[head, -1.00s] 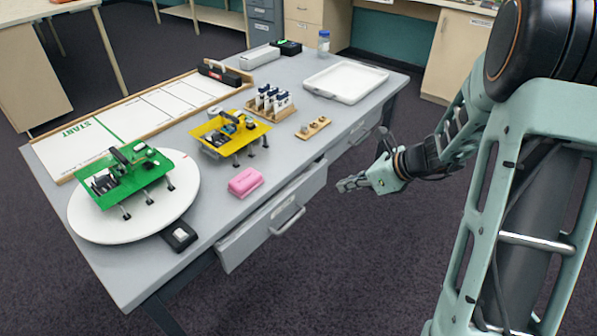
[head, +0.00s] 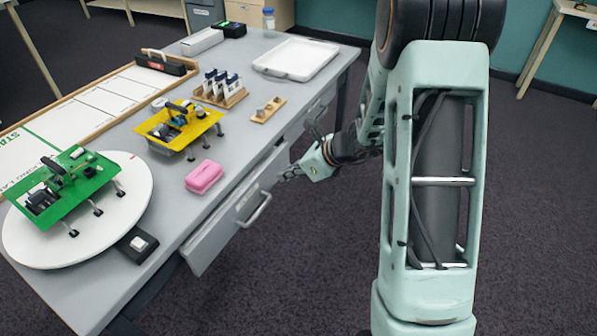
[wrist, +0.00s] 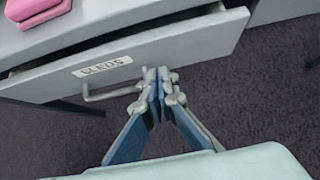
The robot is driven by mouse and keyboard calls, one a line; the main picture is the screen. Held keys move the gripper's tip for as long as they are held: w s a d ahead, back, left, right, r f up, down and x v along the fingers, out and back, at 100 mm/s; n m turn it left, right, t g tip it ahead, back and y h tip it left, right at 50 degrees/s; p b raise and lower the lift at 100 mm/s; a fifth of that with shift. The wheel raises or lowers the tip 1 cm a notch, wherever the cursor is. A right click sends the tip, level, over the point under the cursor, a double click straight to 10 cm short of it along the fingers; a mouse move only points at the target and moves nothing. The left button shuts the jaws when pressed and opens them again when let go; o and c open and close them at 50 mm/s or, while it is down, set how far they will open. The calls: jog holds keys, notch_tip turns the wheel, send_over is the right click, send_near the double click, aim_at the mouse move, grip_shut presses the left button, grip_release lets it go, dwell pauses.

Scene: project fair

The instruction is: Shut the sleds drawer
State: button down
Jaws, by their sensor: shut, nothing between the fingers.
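The sleds drawer (head: 222,228) stands partly open, its front panel out past the edge of the grey table (head: 165,215). Its label (wrist: 102,67) and bar handle (wrist: 110,94) show in the wrist view; the handle also shows in the head view (head: 258,212). My gripper (head: 284,175) is shut and empty, near the right end of the drawer front. In the wrist view my fingertips (wrist: 160,76) overlap the panel just right of the label, by the handle's right end. I cannot tell whether they touch it.
Open carpet (head: 300,275) lies before the drawer.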

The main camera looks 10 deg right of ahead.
aim_at(266, 172)
jog(key=shift+w+a+r, duration=0.15)
jog(key=shift+w+a, duration=1)
jog(key=shift+a, duration=0.3)
